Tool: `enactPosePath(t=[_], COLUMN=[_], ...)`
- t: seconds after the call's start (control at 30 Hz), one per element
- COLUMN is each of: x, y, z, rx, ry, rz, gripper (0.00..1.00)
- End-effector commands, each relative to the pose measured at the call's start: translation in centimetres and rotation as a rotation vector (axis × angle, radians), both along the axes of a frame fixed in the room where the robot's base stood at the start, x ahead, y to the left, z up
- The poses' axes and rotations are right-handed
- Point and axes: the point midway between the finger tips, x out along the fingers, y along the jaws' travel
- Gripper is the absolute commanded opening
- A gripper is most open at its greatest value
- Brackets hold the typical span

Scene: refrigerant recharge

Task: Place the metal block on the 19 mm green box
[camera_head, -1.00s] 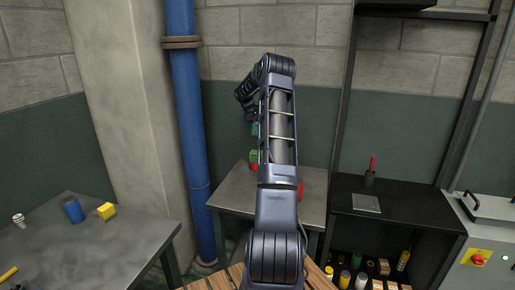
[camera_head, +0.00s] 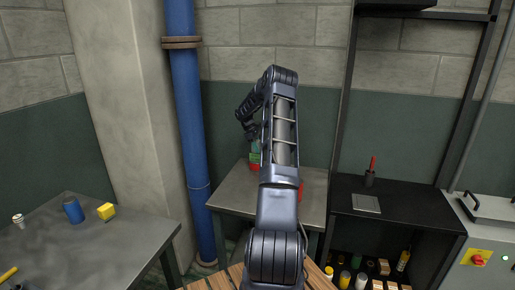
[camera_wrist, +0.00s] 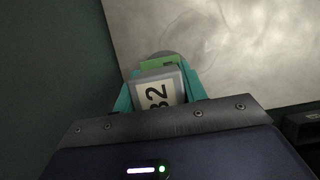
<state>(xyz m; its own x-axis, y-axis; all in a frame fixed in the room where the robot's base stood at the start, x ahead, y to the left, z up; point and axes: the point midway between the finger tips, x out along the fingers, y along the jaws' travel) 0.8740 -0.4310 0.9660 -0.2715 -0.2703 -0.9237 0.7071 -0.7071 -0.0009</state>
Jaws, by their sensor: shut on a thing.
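My gripper (camera_wrist: 160,92) has teal fingers shut on the metal block (camera_wrist: 156,90), a grey block with a pale label whose dark characters are partly hidden. The green box (camera_wrist: 158,63) shows just beyond the block in the wrist view, mostly covered by it; I cannot tell whether the two touch. In the head view the green box (camera_head: 254,158) is on the far left part of the middle table, with the gripper (camera_head: 254,146) right at it. The block is not clear in the head view.
The middle table (camera_head: 232,190) has bare metal at its front left. A red thing (camera_head: 254,168) is by the green box, and another red thing (camera_head: 300,190) is right of my arm. A blue pipe (camera_head: 188,120) stands left of the table, and a black shelf unit (camera_head: 400,215) stands right.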

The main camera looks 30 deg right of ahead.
Motion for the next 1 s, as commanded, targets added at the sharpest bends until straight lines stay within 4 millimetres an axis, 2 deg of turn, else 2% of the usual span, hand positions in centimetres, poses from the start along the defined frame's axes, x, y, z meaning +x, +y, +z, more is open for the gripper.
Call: enactPosePath(t=[0.37, 0.4, 0.47, 0.5, 0.83, 1.0], x=[0.1, 0.0, 0.0, 0.0, 0.0, 0.6], y=[0.0, 0.0, 0.0, 0.0, 0.0, 0.5], z=[-0.1, -0.2, -0.2, -0.2, 0.1, 2.0], rx=[-0.001, 0.0, 0.0, 0.0, 0.0, -0.002], ry=[-0.002, -0.002, -0.002, -0.002, -0.002, -0.004], rz=[0.0, -0.001, -0.001, -0.001, -0.001, 0.0], gripper=[0.0, 0.5, 0.61, 0.64, 0.64, 0.64])
